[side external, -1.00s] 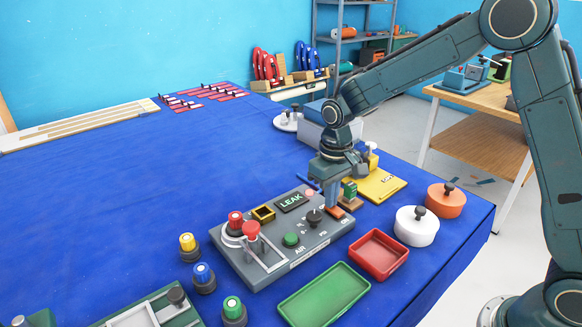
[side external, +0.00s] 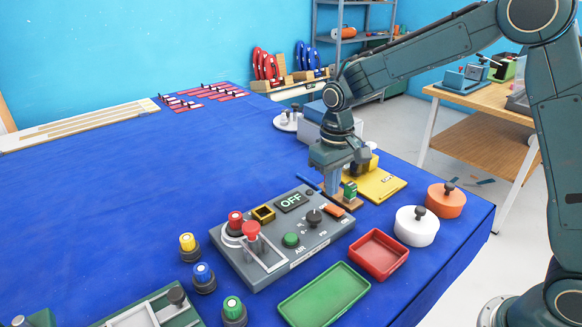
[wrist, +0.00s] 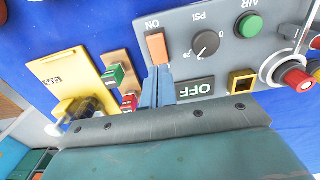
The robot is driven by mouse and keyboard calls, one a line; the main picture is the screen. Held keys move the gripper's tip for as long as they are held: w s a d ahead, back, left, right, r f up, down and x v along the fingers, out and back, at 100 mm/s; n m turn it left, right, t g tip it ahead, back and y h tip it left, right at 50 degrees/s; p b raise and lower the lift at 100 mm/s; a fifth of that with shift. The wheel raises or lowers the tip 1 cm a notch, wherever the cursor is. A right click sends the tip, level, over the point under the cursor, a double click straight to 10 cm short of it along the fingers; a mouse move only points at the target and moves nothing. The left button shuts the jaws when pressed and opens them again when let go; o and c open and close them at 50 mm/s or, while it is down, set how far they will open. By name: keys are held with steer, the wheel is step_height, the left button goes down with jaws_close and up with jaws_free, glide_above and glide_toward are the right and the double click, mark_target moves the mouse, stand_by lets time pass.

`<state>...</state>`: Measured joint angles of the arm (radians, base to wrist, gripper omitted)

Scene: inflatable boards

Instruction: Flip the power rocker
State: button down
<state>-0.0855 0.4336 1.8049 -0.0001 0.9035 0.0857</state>
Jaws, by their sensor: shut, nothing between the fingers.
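The orange power rocker (side external: 335,210) sits at the far right corner of the grey control panel (side external: 262,268). It also shows in the wrist view (wrist: 156,46), beside the word ON. The panel's small display (side external: 291,202) reads OFF, also legible in the wrist view (wrist: 194,91). My gripper (side external: 332,190) is shut and empty, pointing down just behind the rocker. In the wrist view, its blue-grey fingertips (wrist: 158,70) appear just below the rocker's lower end. Whether they touch it I cannot tell.
The panel also carries a black PSI knob (side external: 314,217), a green AIR button (side external: 291,239) and a red button (side external: 251,231). A yellow plate (side external: 384,190) and a small green block (side external: 350,189) lie close to my gripper. Red (side external: 402,248) and green (side external: 286,302) trays stand in front.

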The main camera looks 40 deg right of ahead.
mark_target(332, 207)
step_height(332, 207, up, 4)
steer(key=shift+f, duration=0.25)
steer(key=shift+s+r, duration=0.1)
stand_by(0.5)
steer(key=s+d+r+t, duration=0.2)
steer(key=s+r+t, duration=0.1)
steer(key=s+r, duration=0.75)
steer(key=s+d+t, duration=0.1)
steer(key=s+t, duration=0.1)
steer(key=s, duration=1.3)
steer(key=shift+s+d+f+t, duration=0.3)
steer(key=shift+s+d+f, duration=0.05)
steer(key=shift+s+d, duration=0.05)
